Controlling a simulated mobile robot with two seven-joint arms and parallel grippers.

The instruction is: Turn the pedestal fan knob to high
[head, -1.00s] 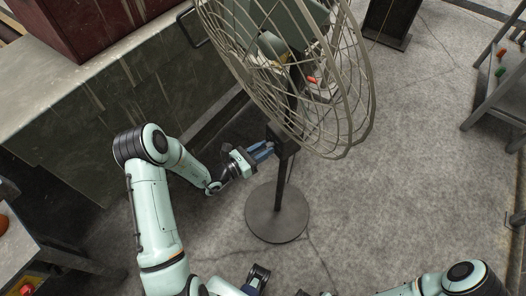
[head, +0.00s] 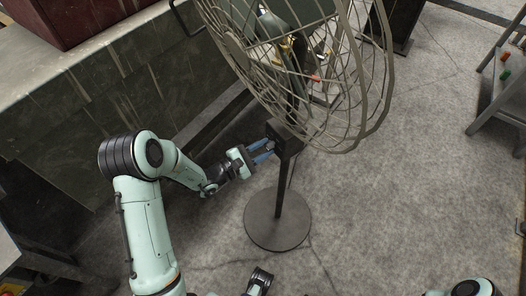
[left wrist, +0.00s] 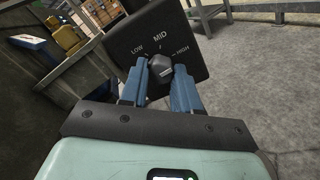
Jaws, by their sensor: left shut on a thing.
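The pedestal fan (head: 277,220) stands on the floor in the head view, with a round dark base and a wire cage. Its dark control box (head: 288,138) sits on the pole below the cage. In the left wrist view the control panel (left wrist: 195,30) reads LOW, MID and HIGH from left to right. My left gripper (head: 270,150) reaches the box from the left. Its blue fingers (left wrist: 165,75) are shut on the dark knob (left wrist: 160,67), one on each side. The knob's exact pointing is hard to read, but it looks nearer MID. My right gripper is not visible.
A dark stone-sided counter (head: 100,110) runs along the left behind my left arm. A grey metal stand (head: 500,95) is at the right edge. The concrete floor (head: 400,190) right of the fan is clear.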

